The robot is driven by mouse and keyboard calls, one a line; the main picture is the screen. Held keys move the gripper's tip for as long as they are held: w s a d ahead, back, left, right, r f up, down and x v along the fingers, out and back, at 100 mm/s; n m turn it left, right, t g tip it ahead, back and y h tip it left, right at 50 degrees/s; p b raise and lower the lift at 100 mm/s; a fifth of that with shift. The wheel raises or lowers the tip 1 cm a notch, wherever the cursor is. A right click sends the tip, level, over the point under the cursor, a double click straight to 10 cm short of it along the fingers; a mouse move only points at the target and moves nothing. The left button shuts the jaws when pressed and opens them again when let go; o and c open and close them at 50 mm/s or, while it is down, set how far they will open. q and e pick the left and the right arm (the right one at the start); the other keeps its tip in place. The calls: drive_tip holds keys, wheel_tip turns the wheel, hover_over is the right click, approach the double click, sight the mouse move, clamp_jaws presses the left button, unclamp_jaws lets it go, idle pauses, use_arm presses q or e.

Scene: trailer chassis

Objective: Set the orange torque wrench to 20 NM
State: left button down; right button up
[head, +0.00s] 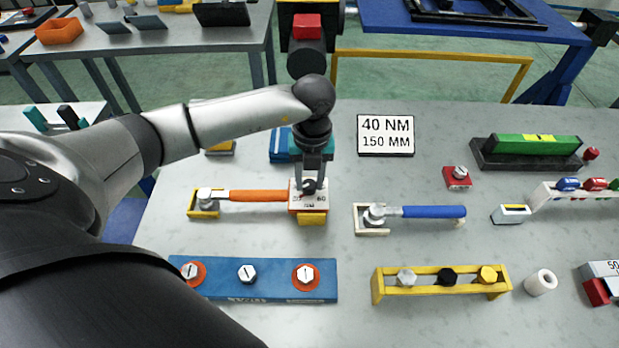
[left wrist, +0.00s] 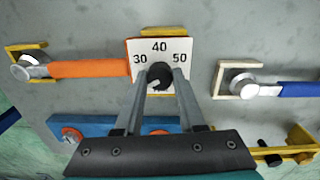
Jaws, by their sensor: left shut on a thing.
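The orange torque wrench (head: 258,195) lies on the grey table, its silver head at the left in a yellow holder (head: 203,213). It also shows in the left wrist view (left wrist: 90,69). At its right end is a white dial plate (left wrist: 137,48) with 30, 40 and 50 readable; a black knob (left wrist: 160,73) sits at its middle. A light mark shows on the knob's lower left side. My left gripper (head: 312,180) points down over the dial, shut on the knob; its fingers (left wrist: 160,86) partly hide the plate's lower part. My right gripper is not in view.
A blue-handled wrench (head: 432,212) lies to the right. A sign reading 40 NM, 150 MM (head: 386,135) stands behind. A blue bolt block (head: 255,292) and yellow bolt rack (head: 440,293) stand in front. A green level (head: 535,145) is at the back right.

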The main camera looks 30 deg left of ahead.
sight(312, 184)
use_arm(q)
drive_tip(key=c, duration=0.5)
unclamp_jaws()
drive_tip(key=shift+r, duration=0.15)
wheel_tip(312, 184, up, 15)
drive_tip(key=shift+d, duration=0.25)
